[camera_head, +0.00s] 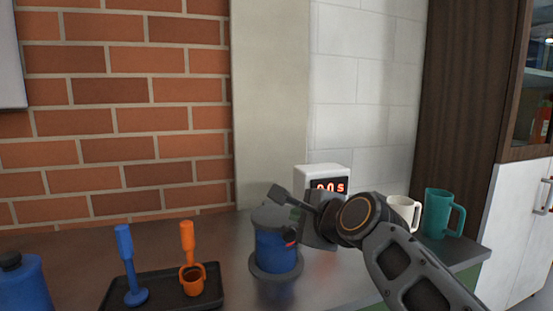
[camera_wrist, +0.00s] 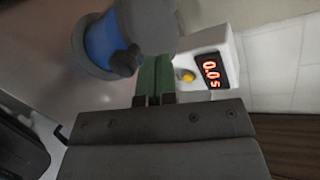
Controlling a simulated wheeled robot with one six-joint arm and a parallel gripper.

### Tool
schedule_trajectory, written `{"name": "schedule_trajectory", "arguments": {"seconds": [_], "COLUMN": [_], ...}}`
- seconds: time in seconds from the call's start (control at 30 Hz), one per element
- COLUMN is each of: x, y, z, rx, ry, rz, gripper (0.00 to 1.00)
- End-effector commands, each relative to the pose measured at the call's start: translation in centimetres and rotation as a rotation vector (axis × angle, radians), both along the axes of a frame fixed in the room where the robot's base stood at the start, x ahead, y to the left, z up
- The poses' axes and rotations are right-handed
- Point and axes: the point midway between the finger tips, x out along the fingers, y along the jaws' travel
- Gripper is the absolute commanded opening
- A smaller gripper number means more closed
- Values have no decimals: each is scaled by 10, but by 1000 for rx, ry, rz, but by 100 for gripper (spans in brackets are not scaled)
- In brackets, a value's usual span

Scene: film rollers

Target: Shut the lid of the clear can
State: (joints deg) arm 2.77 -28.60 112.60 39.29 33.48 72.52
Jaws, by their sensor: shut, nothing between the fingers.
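The clear can (camera_head: 277,252) stands on the counter with a blue filling and a wide grey foot. Its grey lid (camera_head: 268,216) is at the top, partly hidden by my gripper (camera_head: 297,208); I cannot tell whether it is fully down. In the wrist view the can (camera_wrist: 102,42) lies sideways across the upper left, with its grey lid (camera_wrist: 146,24) just beyond the fingertips. My gripper (camera_wrist: 154,66) is shut and empty, its green finger pads together, close to the lid; contact cannot be told.
A white timer (camera_head: 322,172) stands behind the can. A white mug (camera_head: 402,211) and a teal mug (camera_head: 437,213) are at right. A black tray (camera_head: 208,300) with blue and orange items is at left, beside a blue bottle (camera_head: 24,287).

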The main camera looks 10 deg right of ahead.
Motion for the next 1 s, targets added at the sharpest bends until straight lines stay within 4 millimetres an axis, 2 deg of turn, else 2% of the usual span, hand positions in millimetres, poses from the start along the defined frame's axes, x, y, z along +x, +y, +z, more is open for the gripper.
{"name": "schedule_trajectory", "arguments": {"seconds": [0.03, 0.3, 1.0], "x": [0, 0, 1], "y": [0, 1, 0], "z": [-9, -20, -25], "rx": [0, -1, -3], "ry": [2, 6, 16], "rz": [2, 4, 3], "gripper": [0, 0, 0]}}
